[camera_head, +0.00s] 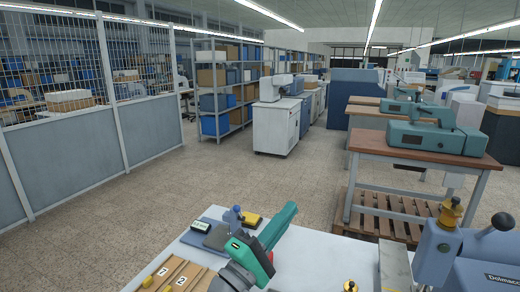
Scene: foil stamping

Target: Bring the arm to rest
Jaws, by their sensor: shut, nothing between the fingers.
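My gripper (287,214) shows at the bottom centre as a teal body with a black face and a red strip. It sits at the end of my grey wrist, with its narrow end pointing up and to the right in the picture. It is shut and nothing shows in it. It appears above the pale worktable (315,250) and hides part of it. The rest of my arm is mostly out of frame below.
A blue-grey stamping machine (465,262) stands at right. Behind, a wooden bench (400,150) holds a teal machine (432,136). The floor (250,175) at left centre is clear.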

